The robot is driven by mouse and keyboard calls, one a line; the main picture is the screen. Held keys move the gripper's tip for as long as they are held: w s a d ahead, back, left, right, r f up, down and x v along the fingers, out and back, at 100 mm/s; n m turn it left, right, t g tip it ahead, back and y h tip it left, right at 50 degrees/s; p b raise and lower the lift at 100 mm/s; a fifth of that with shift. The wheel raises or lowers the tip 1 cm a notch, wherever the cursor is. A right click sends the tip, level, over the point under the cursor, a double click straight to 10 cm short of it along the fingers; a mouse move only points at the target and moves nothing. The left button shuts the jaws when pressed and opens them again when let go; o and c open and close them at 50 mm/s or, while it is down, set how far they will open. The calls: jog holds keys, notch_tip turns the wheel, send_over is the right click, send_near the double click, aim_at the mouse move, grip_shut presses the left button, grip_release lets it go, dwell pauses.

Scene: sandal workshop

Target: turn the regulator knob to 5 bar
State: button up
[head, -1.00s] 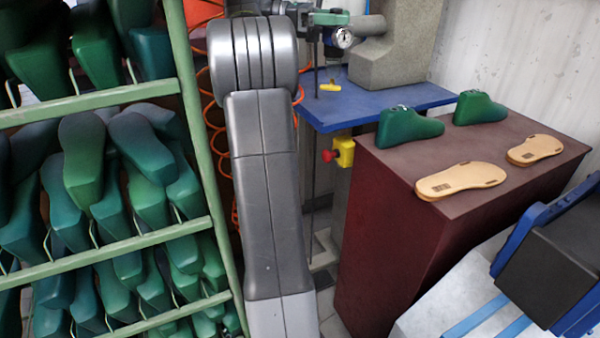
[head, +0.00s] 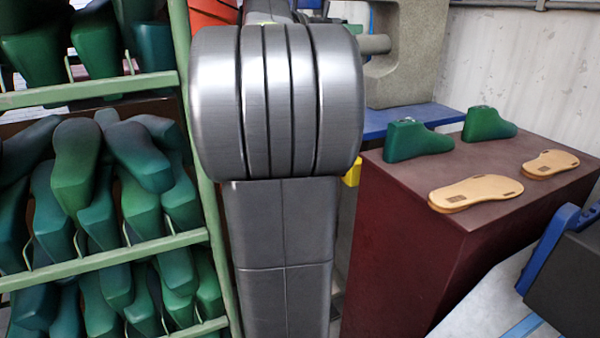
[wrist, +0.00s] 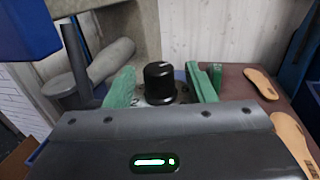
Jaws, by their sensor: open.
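In the wrist view the black regulator knob (wrist: 160,84) stands between the two green fingers of my gripper (wrist: 162,80). The fingers are apart, with a gap on each side of the knob, so the gripper is open and not closed on it. A small pale mark seems to show on the knob's top, but its setting is not readable. In the head view my arm hides the knob, the gripper and the pressure gauge, so no pressure can be read.
A grey stone-like machine body (head: 408,60) stands on a blue bench (head: 432,115). On the right, a dark red cabinet (head: 400,230) bears green lasts (head: 420,143) and tan soles (head: 475,188). A green rack (head: 110,260) full of lasts stands close on the left.

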jog(key=n+t+y, duration=0.3)
jog(key=shift+s+d+t, duration=0.1)
jog(key=shift+t, duration=0.2)
jog(key=n+t+y+p, duration=0.1)
jog(key=n+y+p, duration=0.1)
jog(key=y+p, duration=0.1)
jog(key=shift+r+t, duration=0.35)
jog(key=shift+t, duration=0.05)
jog(key=shift+n+y+p, duration=0.4)
jog(key=shift+y+p, duration=0.1)
jog(key=shift+p, duration=0.5)
jog(key=n+t+y+p, duration=0.1)
jog(key=n+y+p, duration=0.1)
jog(key=p, duration=0.6)
jog(key=n+t+y+p, duration=0.1)
jog(key=y+p, duration=0.2)
jog(key=p, duration=0.6)
jog(key=shift+n+y, duration=0.3)
jog(key=shift+n, duration=0.1)
jog(key=n+y+p, duration=0.2)
jog(key=y+p, duration=0.1)
jog(key=p, duration=0.4)
jog(key=shift+f, duration=0.1)
